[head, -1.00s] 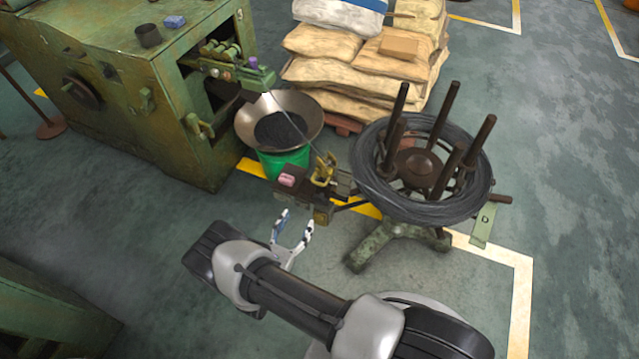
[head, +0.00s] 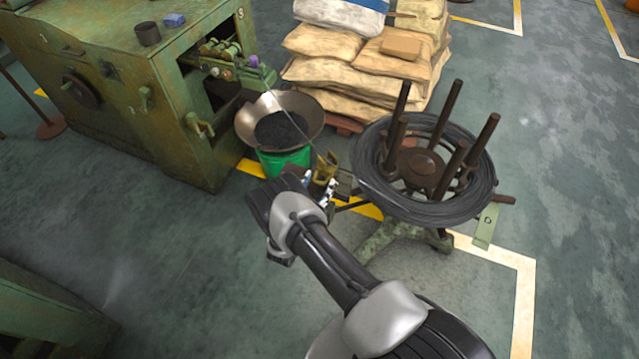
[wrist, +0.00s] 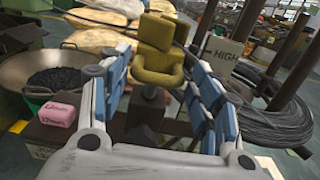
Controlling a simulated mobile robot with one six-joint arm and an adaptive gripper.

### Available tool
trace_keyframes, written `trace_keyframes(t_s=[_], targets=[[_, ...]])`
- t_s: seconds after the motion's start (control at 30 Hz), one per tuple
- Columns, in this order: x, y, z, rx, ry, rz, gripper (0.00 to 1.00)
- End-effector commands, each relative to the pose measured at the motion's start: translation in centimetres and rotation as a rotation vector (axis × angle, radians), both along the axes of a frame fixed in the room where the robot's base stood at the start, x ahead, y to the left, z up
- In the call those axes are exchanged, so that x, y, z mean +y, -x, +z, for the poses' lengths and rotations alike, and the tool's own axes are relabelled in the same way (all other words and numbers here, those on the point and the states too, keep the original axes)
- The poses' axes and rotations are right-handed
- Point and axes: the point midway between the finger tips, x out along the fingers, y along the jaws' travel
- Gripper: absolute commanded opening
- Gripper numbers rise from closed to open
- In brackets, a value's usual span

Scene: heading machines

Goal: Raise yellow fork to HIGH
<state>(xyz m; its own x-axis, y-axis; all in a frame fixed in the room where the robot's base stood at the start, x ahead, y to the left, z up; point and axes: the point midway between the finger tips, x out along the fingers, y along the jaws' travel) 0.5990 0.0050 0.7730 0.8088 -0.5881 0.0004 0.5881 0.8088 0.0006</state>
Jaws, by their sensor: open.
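The yellow fork (wrist: 157,52) stands upright straight ahead in the wrist view, its U-shaped lower part lying between the two blue-padded fingers of my gripper (wrist: 160,95). The fingers are apart, with visible room on both sides, and I cannot tell whether either touches it. In the head view the fork (head: 323,170) shows just beyond my gripper (head: 318,188), partly hidden by my arm. A grey plate marked HIGH (wrist: 222,58) is right of and behind the fork in the wrist view.
A pink block (wrist: 57,114) lies left of my gripper. The wire-coil reel (head: 425,170) with upright posts stands close on the right. A wide bowl of dark pieces (head: 279,125) sits on a green bucket (head: 285,162). The green machine (head: 110,100) is at the left.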

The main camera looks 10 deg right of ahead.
Motion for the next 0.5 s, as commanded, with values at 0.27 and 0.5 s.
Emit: trace_keyframes(t_s=[0.27,0.5], targets=[[-0.73,-0.98,0.00,0.001,-0.001,0.001,0.58],[-0.71,-0.96,0.00,0.001,-0.001,0.001,0.53]])
